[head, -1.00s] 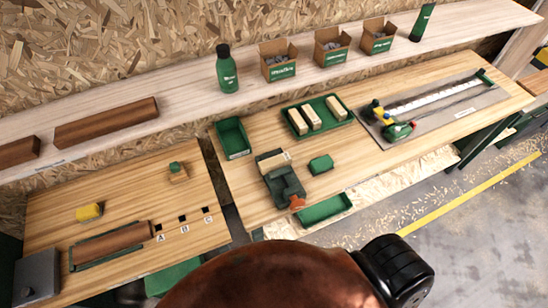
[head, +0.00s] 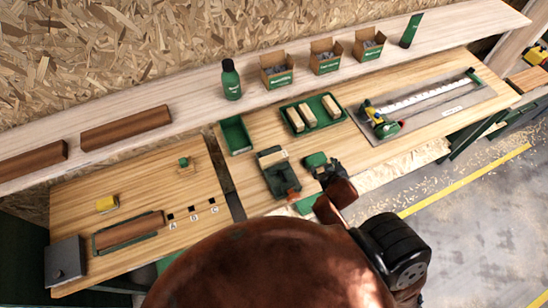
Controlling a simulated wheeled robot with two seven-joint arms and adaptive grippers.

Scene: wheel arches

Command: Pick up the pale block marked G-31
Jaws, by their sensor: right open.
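Several pale blocks are in view, but no marking can be read, so I cannot tell which is G-31. Pale blocks (head: 312,111) lie side by side in a green tray (head: 287,122) on the right-hand bench. Another pale block (head: 273,158) sits at the back of a dark green vise-like fixture (head: 280,182). My right gripper (head: 322,171) is open, in front of the fixture's right side and close to a small green block (head: 315,160), which it partly covers. Whether it touches that block I cannot tell. My left gripper is not in view.
A green open bin (head: 235,136) stands left of the tray. A metal-plated rig (head: 430,108) fills the bench's right end. The shelf behind holds a green bottle (head: 231,80) and cartons (head: 275,71). The left bench holds a brown beam (head: 128,231) and a yellow block (head: 107,204).

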